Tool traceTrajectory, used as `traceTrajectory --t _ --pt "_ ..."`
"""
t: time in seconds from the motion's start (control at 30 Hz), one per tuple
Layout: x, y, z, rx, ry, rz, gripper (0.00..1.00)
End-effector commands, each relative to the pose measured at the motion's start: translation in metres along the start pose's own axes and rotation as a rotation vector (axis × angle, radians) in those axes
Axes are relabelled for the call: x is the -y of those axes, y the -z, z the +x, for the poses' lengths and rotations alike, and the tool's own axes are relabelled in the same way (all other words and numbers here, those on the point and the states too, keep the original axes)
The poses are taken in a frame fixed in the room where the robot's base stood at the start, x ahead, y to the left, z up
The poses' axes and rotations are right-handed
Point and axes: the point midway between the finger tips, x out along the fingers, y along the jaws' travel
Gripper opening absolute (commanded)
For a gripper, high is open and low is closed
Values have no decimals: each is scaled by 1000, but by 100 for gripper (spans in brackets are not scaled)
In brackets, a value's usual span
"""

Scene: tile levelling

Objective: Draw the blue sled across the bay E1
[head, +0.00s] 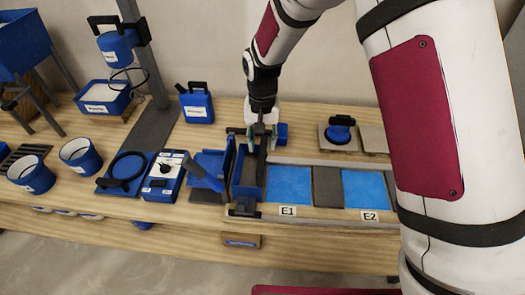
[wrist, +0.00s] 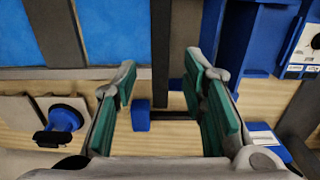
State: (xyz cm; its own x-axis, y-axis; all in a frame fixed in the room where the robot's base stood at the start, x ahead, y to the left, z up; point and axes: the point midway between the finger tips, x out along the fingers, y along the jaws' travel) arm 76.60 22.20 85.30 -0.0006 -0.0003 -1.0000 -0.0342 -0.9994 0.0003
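The blue sled (head: 248,192) is a trough-like frame with a grey inside, standing at the left end of bay E1 (head: 288,187). The bay is a flat light-blue patch behind an "E1" label; it shows in the wrist view (wrist: 117,30) at the top. My gripper (head: 261,141) points down at the far end of the sled. In the wrist view my gripper (wrist: 162,72) has its two green-padded fingers wide apart. A dark bar (wrist: 160,85) lies in the gap, with clear space to both fingers. Whether that bar belongs to the sled I cannot tell.
A blue block (head: 281,134) stands just right of my gripper. Bay E2 (head: 365,189) lies beyond a grey strip (head: 327,187). A blue suction cup (head: 340,132) sits on a tile behind. Blue tools and a white-topped box (head: 164,172) crowd the left side.

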Motion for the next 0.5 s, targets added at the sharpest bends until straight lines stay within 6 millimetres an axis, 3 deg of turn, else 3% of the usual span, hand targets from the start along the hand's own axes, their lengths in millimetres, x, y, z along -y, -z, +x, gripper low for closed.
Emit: traceTrajectory --t 0.2,0.5 --pt "0 0 34 2 -1 0 38" --pt "0 0 49 -1 0 0 38"
